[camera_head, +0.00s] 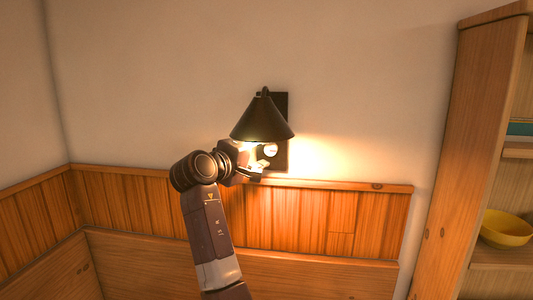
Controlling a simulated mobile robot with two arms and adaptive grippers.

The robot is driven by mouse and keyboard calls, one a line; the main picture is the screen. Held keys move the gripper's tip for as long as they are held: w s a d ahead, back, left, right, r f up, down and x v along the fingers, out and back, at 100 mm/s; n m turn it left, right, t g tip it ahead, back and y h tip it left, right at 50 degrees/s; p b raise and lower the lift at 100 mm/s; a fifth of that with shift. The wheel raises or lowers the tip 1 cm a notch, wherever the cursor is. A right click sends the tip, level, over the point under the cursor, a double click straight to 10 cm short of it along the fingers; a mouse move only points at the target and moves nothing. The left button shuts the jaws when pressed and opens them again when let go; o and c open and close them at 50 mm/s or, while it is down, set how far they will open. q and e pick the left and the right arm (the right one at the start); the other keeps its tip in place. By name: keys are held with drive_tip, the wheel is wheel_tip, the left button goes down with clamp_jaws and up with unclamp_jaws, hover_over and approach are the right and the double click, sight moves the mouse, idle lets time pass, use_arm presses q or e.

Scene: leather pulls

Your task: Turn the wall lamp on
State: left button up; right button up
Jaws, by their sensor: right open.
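The wall lamp (263,119) has a dark cone shade on a dark backplate (281,104) fixed to the pale wall. A bright glow shows under the shade and on the wall to its right, so the lamp is lit. My right gripper (267,158) is just under the shade, close to the lower backplate. It is open, with its fingers partly washed out by the light. A small pale round part (271,149) shows beside the fingers; I cannot tell whether they touch it. My left gripper is not in view.
Wooden panelling (330,220) with a top ledge runs along the wall below the lamp and round the left corner. A wooden shelf unit (470,150) stands at the right, with a yellow bowl (506,229) on one shelf. The wall left of the lamp is bare.

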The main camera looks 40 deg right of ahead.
drive_tip(key=v, duration=1.1)
drive_tip(key=shift+w, duration=0.1)
